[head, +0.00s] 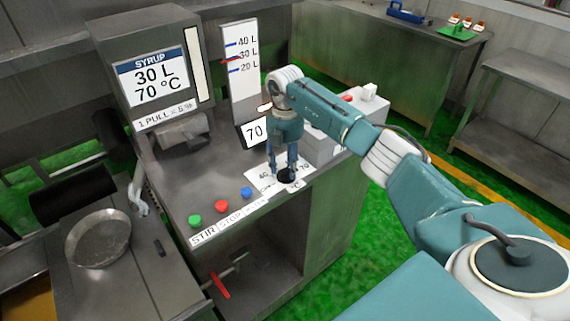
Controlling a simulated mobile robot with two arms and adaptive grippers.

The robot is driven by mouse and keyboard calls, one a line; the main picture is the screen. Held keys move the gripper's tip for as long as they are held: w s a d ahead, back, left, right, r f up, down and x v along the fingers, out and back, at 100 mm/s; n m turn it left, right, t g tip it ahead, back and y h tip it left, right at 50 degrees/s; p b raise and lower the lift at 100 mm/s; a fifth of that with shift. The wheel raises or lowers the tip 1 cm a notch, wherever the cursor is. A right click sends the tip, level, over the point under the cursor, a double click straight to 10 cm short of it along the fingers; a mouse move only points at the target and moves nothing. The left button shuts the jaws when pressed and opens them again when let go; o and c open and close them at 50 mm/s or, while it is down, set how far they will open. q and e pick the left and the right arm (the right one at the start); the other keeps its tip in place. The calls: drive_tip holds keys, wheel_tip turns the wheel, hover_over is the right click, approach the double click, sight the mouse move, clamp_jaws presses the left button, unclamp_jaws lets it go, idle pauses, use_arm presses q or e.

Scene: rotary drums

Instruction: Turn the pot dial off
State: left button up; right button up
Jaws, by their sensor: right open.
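The pot dial (286,178) is a dark round knob on a white plate marked with numbers and °C, on the front right of the steel counter. My right gripper (283,170) points straight down at the dial, with one finger on each side of it. It is open. I cannot tell whether the fingertips touch the knob. The gripper hides part of the knob and some of the plate's markings. My left gripper is not in view.
Green (195,220), red (221,206) and blue (246,193) buttons line the front edge. A round pan (98,238) is at left.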

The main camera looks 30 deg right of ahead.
drive_tip(key=shift+c, duration=0.5)
clamp_jaws()
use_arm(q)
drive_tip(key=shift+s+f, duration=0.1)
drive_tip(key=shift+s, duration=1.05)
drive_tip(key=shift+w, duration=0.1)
